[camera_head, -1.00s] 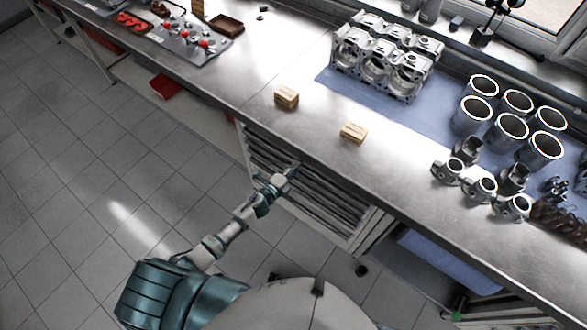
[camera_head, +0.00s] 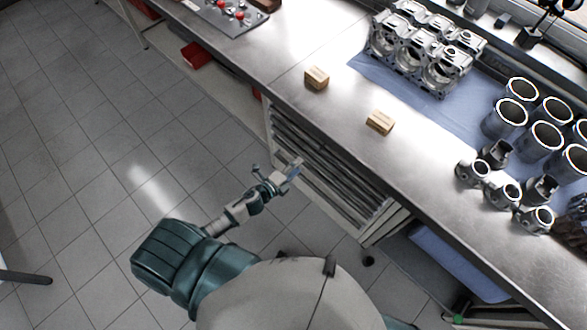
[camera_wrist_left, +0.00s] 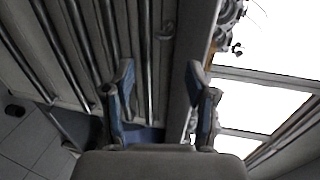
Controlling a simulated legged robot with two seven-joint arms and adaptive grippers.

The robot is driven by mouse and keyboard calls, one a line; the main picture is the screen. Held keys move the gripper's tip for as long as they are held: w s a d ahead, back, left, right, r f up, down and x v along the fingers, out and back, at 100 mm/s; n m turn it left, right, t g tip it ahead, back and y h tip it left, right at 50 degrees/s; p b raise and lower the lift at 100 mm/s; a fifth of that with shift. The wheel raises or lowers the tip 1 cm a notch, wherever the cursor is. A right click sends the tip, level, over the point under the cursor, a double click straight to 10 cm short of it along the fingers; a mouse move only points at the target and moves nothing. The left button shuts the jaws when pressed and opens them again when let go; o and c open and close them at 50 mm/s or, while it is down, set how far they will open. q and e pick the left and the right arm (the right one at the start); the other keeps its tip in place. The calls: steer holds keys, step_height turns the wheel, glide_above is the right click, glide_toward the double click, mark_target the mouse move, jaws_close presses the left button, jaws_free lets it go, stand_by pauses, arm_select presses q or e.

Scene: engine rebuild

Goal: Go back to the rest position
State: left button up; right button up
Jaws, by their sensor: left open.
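My left gripper (camera_head: 277,174) is open and empty. In the head view it hangs in front of the drawer cabinet (camera_head: 330,175), below the workbench's front edge. In the left wrist view my left gripper (camera_wrist_left: 160,95) shows two blue-grey fingers spread apart with nothing between them. The drawer fronts and their metal handles (camera_wrist_left: 112,45) lie beyond the fingers. My right gripper is in neither view.
The metal workbench (camera_head: 340,130) holds two small wooden blocks (camera_head: 316,78) (camera_head: 380,122), an engine block (camera_head: 425,50), and several cylinder liners (camera_head: 541,140) and pistons (camera_head: 503,193). The tiled floor (camera_head: 80,130) at left is largely clear.

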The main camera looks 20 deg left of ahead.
arm_select(q)
steer(key=shift+v, duration=0.8)
steer(key=shift+f, duration=0.1)
steer(key=s+a+f+n+g+y, duration=0.2)
steer(key=s+f+n, duration=0.2)
steer(key=f, duration=0.5)
steer(key=s+a+f+n+g+y, duration=0.1)
steer(key=s+a+f+n+g, duration=0.2)
steer(key=f, duration=0.7)
steer(key=s+a+f+n+g+y, duration=0.1)
steer(key=s+a+f+n+y, duration=0.1)
steer(key=s+f+n, duration=0.5)
steer(key=s+d+f+n+g, duration=0.1)
steer(key=s+f+n+g, duration=0.1)
steer(key=s+f, duration=0.3)
steer(key=s+d+f+n+g, duration=0.1)
steer(key=s+f, duration=0.4)
steer(key=s, duration=0.7)
steer(key=s+d+f+n+g, duration=0.1)
steer(key=s+f+g, duration=0.3)
steer(key=s, duration=0.5)
step_height(320, 180, down, 2)
steer(key=shift+s+d+f+n+g, duration=0.1)
steer(key=shift+s+d+n+g, duration=0.2)
steer(key=shift+n, duration=0.6)
